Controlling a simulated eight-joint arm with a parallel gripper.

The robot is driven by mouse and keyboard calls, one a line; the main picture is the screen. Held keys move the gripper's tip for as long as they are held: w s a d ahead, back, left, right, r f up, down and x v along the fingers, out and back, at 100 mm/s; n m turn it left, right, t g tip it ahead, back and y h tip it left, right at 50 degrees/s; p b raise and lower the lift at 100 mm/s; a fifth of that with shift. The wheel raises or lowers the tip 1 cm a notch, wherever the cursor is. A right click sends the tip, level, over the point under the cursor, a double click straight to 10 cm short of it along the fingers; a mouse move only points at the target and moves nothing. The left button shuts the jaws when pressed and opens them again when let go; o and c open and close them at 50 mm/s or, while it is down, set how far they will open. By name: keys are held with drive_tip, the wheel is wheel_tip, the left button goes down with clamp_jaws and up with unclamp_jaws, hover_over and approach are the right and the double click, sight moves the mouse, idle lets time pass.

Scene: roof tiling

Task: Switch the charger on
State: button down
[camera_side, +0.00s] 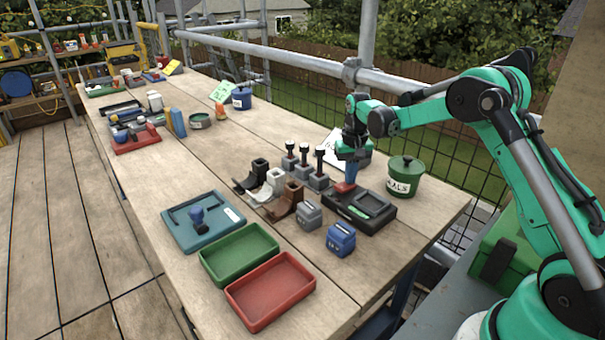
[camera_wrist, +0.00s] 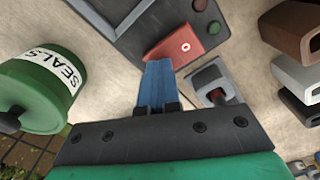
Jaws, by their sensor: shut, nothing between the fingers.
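The charger (camera_side: 378,213) is a dark flat box near the table's right end, with a recessed tray. It also shows at the top of the wrist view (camera_wrist: 118,18). A red tilted rocker (camera_wrist: 176,44) with a small white mark sits at its edge; it shows in the side view (camera_side: 344,187) right under my fingertips. Two small round buttons, one green (camera_wrist: 214,28) and one dark red (camera_wrist: 200,5), are on the charger. My gripper (camera_wrist: 158,68) has blue fingers, shut and empty, pointing down at the rocker (camera_side: 348,176). I cannot tell whether the tips touch it.
A green SEALS tin (camera_side: 405,178) stands close behind the charger. Grey blocks with black-knobbed posts (camera_side: 319,170), a brown holder (camera_side: 287,202), a grey block (camera_side: 309,215) and a blue block (camera_side: 341,239) stand nearby. Green (camera_side: 240,253) and red (camera_side: 270,290) trays lie at the front.

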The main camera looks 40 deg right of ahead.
drive_tip(key=shift+r, duration=3.55)
drive_tip(key=shift+a+r, duration=0.1)
drive_tip(key=shift+a, duration=0.05)
drive_tip(key=s+a+r+n+t, duration=0.3)
drive_tip(key=s+a+r, duration=0.25)
drive_tip(key=a, duration=0.25)
drive_tip(key=s+a+f+n+t, duration=0.1)
drive_tip(key=s+a+n+t, duration=0.2)
drive_tip(key=s+a, duration=0.4)
drive_tip(key=s+t, duration=0.1)
drive_tip(key=s, duration=0.1)
drive_tip(key=shift+s+a, duration=0.25)
drive_tip(key=shift+s, duration=0.05)
